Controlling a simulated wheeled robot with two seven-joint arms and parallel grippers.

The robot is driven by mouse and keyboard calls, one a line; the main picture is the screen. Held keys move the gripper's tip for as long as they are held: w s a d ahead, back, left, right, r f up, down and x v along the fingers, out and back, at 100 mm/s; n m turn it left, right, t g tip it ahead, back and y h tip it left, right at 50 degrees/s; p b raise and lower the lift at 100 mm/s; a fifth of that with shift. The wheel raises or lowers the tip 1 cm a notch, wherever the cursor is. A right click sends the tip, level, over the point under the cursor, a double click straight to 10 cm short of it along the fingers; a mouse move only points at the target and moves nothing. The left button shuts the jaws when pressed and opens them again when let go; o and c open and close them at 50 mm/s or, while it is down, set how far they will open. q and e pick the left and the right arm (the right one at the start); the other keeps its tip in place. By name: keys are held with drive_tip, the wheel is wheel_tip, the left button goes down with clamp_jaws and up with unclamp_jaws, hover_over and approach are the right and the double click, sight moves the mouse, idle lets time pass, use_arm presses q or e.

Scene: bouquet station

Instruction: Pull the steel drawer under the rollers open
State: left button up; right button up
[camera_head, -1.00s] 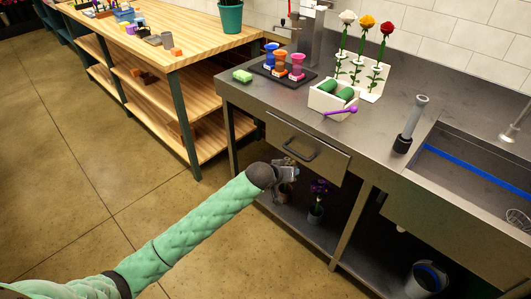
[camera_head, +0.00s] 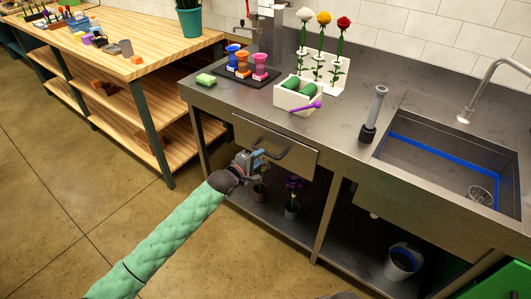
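The steel drawer (camera_head: 300,161) is in the front of the steel counter, below the rollers, and its front looks flush with the counter. Its dark bar handle (camera_head: 268,146) runs across the upper middle of the front. The two green rollers (camera_head: 300,87) lie in a white box on the counter. My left gripper (camera_head: 264,164) is in front of the drawer, just below and left of the handle. Its fingers look spread, with nothing seen between them. I cannot tell whether a finger touches the handle. My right gripper is out of view.
On the counter stand a dark tray with colored cups (camera_head: 237,61), a flower rack (camera_head: 322,70) and a grey cylinder tool (camera_head: 374,115). A sink (camera_head: 440,165) is at right. Potted plants (camera_head: 292,195) stand on the shelf below the drawer. The floor in front is clear.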

sight(266, 153)
use_arm(q)
drive_tip(key=shift+p+x, duration=0.35)
drive_tip(key=shift+x, duration=2.25)
clamp_jaws()
